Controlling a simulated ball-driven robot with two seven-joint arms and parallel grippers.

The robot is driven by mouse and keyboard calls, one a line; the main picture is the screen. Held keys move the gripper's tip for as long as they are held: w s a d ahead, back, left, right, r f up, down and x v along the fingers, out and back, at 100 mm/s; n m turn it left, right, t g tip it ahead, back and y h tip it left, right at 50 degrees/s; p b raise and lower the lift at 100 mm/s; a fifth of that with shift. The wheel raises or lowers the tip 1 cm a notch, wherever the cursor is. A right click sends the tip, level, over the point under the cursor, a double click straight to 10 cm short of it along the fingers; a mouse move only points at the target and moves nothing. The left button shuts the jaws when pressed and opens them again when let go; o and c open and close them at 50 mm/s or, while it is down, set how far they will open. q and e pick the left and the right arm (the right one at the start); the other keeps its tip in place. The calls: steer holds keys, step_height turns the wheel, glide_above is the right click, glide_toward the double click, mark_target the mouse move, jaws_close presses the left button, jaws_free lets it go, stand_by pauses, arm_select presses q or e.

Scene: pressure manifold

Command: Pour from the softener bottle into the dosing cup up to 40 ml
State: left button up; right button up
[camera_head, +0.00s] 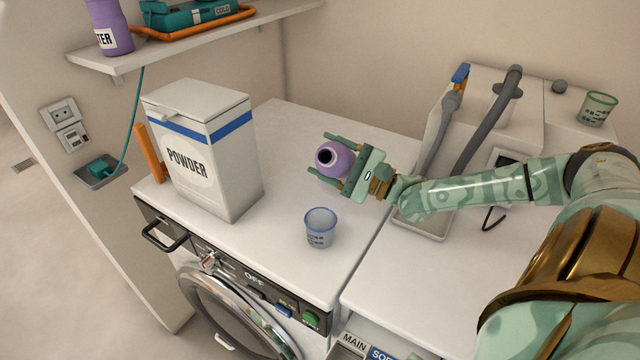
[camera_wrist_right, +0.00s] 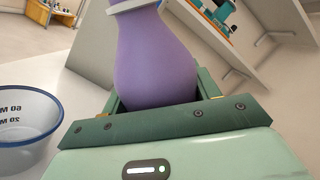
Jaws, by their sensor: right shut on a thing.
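My right gripper (camera_head: 338,171) is shut on a purple bottle (camera_head: 337,168), its fingers on either side of the body. The bottle's dark open mouth faces the head camera; its label is hidden, and I cannot tell its exact tilt. It also fills the middle of the right wrist view (camera_wrist_right: 155,60). A clear dosing cup (camera_head: 320,230) with a blue rim and dark ml marks stands upright on the washer top, nearer the front than the bottle. The cup shows at the left of the wrist view (camera_wrist_right: 25,125); I make out no liquid in it. My left gripper is out of view.
A POWDER box (camera_head: 205,150) stands left of the cup. Another purple bottle (camera_head: 106,25) is on the wall shelf (camera_head: 130,62). A green-rimmed cup (camera_head: 597,108) stands far right. Grey hoses (camera_head: 480,125) rise behind my right arm. The washer top right of the cup is clear.

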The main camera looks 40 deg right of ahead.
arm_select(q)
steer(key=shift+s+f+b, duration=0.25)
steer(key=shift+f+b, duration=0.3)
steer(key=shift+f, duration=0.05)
arm_select(e)
steer(key=shift+w+d+f+n, duration=0.1)
steer(key=shift+f+n, duration=0.15)
steer(key=shift+n, duration=0.25)
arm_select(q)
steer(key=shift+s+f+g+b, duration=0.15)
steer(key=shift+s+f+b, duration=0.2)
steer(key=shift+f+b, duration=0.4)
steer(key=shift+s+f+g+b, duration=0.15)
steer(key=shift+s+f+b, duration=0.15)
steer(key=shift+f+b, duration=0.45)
arm_select(e)
steer(key=shift+w+d+f+n+y, duration=0.1)
steer(key=shift+n+y, duration=0.15)
steer(key=shift+n, duration=0.5)
steer(key=shift+w+d+r+n+y, duration=0.15)
steer(key=shift+n+y, duration=0.15)
steer(key=shift+n, duration=0.4)
steer(key=shift+s+d+f+n+y, duration=0.15)
steer(key=shift+n+y, duration=0.1)
steer(key=shift+n, duration=0.5)
stand_by(1.3)
